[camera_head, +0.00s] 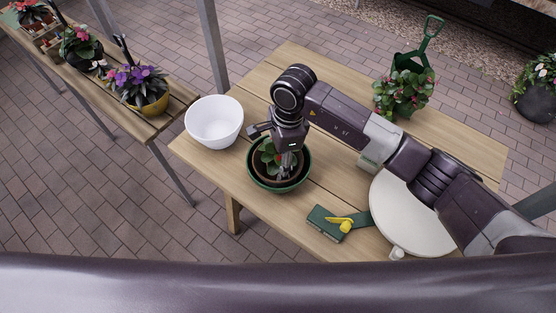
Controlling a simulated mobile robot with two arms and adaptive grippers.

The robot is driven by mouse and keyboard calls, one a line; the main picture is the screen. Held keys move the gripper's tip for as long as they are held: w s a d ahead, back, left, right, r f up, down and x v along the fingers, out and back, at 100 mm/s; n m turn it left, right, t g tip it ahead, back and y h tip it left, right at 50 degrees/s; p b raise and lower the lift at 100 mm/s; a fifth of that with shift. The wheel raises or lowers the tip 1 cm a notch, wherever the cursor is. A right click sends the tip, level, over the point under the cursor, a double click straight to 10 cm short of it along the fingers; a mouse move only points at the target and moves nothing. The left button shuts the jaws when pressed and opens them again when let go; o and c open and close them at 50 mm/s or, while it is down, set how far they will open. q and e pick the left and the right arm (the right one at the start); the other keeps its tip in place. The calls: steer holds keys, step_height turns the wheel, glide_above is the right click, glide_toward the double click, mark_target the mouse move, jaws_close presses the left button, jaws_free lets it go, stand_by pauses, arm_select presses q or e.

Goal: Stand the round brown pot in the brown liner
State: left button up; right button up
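A round brown pot (262,178) with a leafy plant, partly hidden by its leaves and my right gripper, is inside a round dark green container (281,188) near the table's front left edge. Whether it rests on the bottom of it is hidden. I cannot make out a brown liner. My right gripper (287,160) points down over the right part of the pot, with its fingertips among the leaves at the rim. Whether its fingers are closed on the rim cannot be seen. My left gripper is not in view.
A white bowl (214,121) stands left of the green container. A leafy plant (402,95) and green trowel (430,40) stand behind. A plant bench (165,121) is at left.

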steer(key=shift+r, duration=0.3)
step_height(320, 180, up, 12)
steer(key=d+b, duration=0.1)
steer(key=b, duration=0.2)
steer(key=shift+w+d+f, duration=0.2)
